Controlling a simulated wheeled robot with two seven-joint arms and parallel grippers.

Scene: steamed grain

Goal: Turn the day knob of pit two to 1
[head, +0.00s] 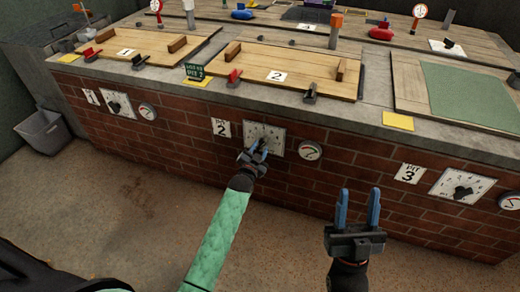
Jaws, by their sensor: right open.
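The white day dial plate of pit two (276,132) is on the brick front, right of the sign marked PIT 2 (221,128). My right gripper (358,195) is open and empty, in front of the wall, right of and below the dial.
A round gauge (309,150) is just right of the dial. Pit one's dial (118,104) and pit three's dial (462,186) are further along the wall. The wooden lid marked 2 (265,60) lies above. A grey bin (43,133) stands at left. The floor in front is clear.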

